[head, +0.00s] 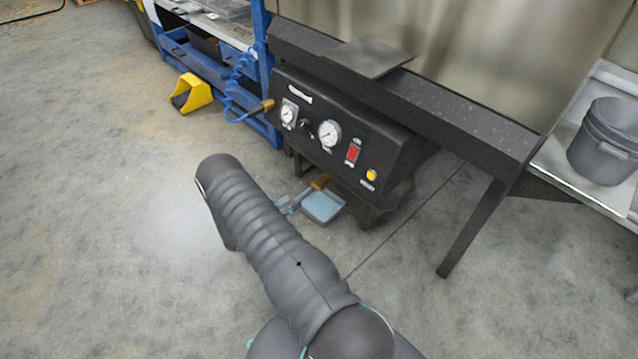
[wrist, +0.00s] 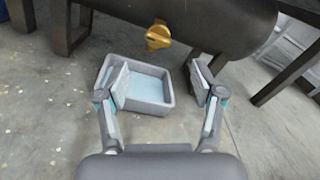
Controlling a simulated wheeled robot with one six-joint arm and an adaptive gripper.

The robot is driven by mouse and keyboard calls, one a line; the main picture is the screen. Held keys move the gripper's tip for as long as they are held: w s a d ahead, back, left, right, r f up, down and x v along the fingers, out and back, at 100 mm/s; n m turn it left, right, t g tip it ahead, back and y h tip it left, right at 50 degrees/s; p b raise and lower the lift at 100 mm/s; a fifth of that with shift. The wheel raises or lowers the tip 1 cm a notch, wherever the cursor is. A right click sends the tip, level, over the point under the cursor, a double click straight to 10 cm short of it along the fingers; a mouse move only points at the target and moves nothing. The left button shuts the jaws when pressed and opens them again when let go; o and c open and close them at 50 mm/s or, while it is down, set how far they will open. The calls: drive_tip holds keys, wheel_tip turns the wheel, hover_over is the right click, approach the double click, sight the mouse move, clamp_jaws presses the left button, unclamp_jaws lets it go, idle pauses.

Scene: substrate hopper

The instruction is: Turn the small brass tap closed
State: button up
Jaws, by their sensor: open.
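The small brass tap (wrist: 158,36) shows at the top middle of the wrist view, on the underside of a dark rounded tank (wrist: 220,20). In the head view the tap (head: 321,182) is a small brass spot low under the black control panel. My gripper (wrist: 160,84) is open and empty, its two fingers spread wide. The tap lies beyond the fingertips and between their lines, not touched by them. In the head view my arm hides most of my gripper. Whether the tap's handle is across or along its body is hard to tell.
A grey tray with a light blue inside (wrist: 172,104) sits on the floor under the tap; the head view shows it too (head: 322,222). Dark stand legs (wrist: 62,28) flank the tank. A grey bucket (head: 607,140) stands at right.

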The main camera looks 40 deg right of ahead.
sight(314, 188)
drive_tip(key=d, duration=0.9)
drive_tip(key=w+d, duration=0.1)
drive_tip(key=d, duration=0.3)
drive_tip(key=shift+d+f, duration=0.4)
drive_tip(key=shift+t, duration=0.3)
drive_tip(key=c, duration=1.1)
